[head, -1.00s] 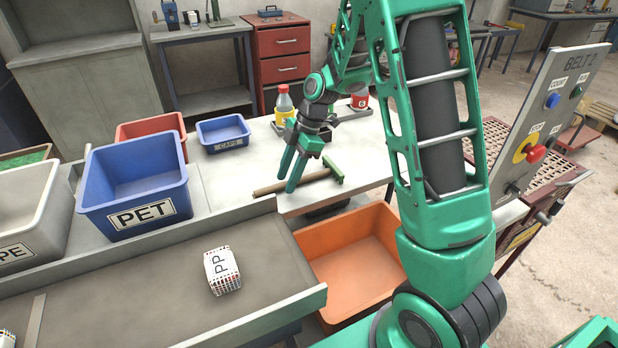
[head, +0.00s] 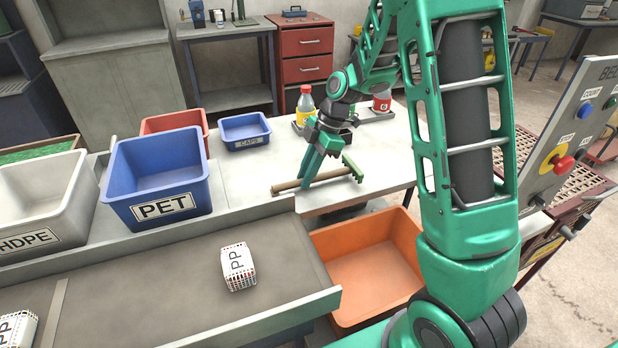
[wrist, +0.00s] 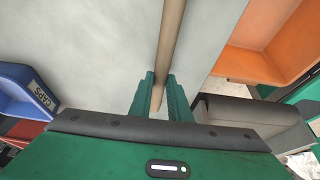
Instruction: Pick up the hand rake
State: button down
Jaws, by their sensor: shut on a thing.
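The hand rake has a wooden handle (head: 330,176) and a green head (head: 352,167). It lies near the front edge of the grey table (head: 255,170), head to the right. My gripper (head: 306,183) reaches down over the handle from above and is shut on it, left of the green head. In the wrist view the handle (wrist: 170,35) runs between the two green fingers of my gripper (wrist: 160,88). The green head is out of the wrist view. I cannot tell any gap between rake and table.
A bottle (head: 306,100) and a red container (head: 381,101) stand behind my gripper. The blue CAPS bin (head: 245,128) and blue PET bin (head: 160,180) are left.

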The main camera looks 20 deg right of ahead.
notch_tip(320, 180, up, 3)
jog(key=shift+r, duration=0.1)
jog(key=s+a+r, duration=0.5)
jog(key=a+r, duration=0.1)
jog(key=a, duration=0.4)
jog(key=shift+a+r, duration=0.25)
jog(key=shift+r, duration=0.1)
jog(key=shift+s+r, duration=0.1)
notch_tip(320, 180, up, 10)
dwell(0.5)
